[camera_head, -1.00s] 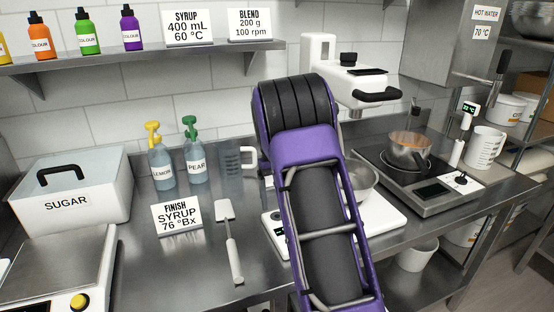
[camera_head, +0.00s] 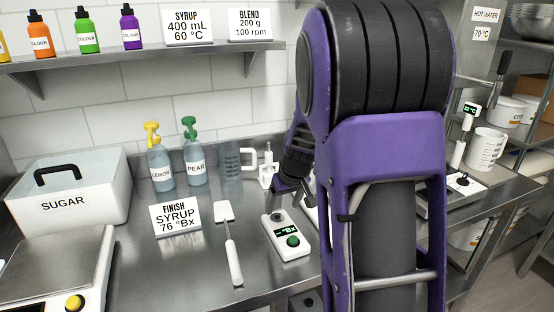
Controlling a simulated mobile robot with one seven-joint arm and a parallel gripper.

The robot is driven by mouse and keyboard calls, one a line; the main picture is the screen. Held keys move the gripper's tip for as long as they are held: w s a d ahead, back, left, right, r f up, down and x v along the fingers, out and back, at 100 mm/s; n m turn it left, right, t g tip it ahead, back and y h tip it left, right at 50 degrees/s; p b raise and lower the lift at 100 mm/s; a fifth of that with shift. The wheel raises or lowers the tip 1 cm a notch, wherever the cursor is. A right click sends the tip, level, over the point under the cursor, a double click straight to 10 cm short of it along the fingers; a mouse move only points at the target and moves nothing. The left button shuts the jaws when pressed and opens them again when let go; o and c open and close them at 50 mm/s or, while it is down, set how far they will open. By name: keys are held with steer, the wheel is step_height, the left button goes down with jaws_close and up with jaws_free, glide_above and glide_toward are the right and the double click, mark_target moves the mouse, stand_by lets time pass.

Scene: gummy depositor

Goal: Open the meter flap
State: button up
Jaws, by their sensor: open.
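The meter (camera_head: 286,238) is a small white box with a dark "°Bx" display and a green round button, on the steel counter. A small dark round part shows at its far end; I cannot tell whether this is the flap or how it stands. My gripper (camera_head: 290,195) is open, just above and behind the meter's far end, partly hidden by my purple arm. I cannot tell whether it touches the meter.
Pump bottles (camera_head: 195,162), a clear jug (camera_head: 230,162) and a sugar bin (camera_head: 70,200) stand farther left. My arm hides much of the right counter.

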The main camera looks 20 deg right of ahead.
steer(key=s+a+r, duration=0.1)
steer(key=s+r, duration=0.1)
steer(key=r, duration=0.6)
steer(key=s+a+r, duration=0.1)
steer(key=a+r, duration=0.1)
steer(key=r, duration=0.6)
steer(key=shift+s+a+n+t+y+p, duration=0.15)
steer(key=shift+s+n+t+y+p, duration=0.15)
steer(key=shift+s+n+t+y, duration=0.1)
steer(key=shift+f, duration=0.1)
